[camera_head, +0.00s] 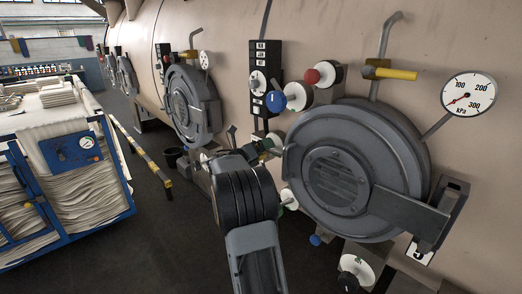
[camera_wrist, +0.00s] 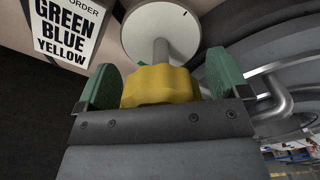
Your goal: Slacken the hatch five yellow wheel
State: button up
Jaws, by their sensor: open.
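The yellow wheel (camera_wrist: 160,86) is a lobed knob in the wrist view, in front of a white disc (camera_wrist: 160,30) on a stem. In the head view my gripper (camera_head: 268,145) is at the left edge of the near round grey hatch (camera_head: 340,180), marked 5. The yellow wheel is mostly hidden there by my gripper.
A red knob (camera_head: 312,77) and a blue knob (camera_head: 276,101) sit above the hatch, with a yellow-handled lever (camera_head: 392,73) and a gauge (camera_head: 469,100). A sign (camera_wrist: 66,30) reads green, blue, yellow. A blue-framed fabric cart (camera_head: 75,155) stands left; dark floor lies between.

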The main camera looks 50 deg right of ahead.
jog(key=shift+c, duration=0.2)
jog(key=c, duration=0.9)
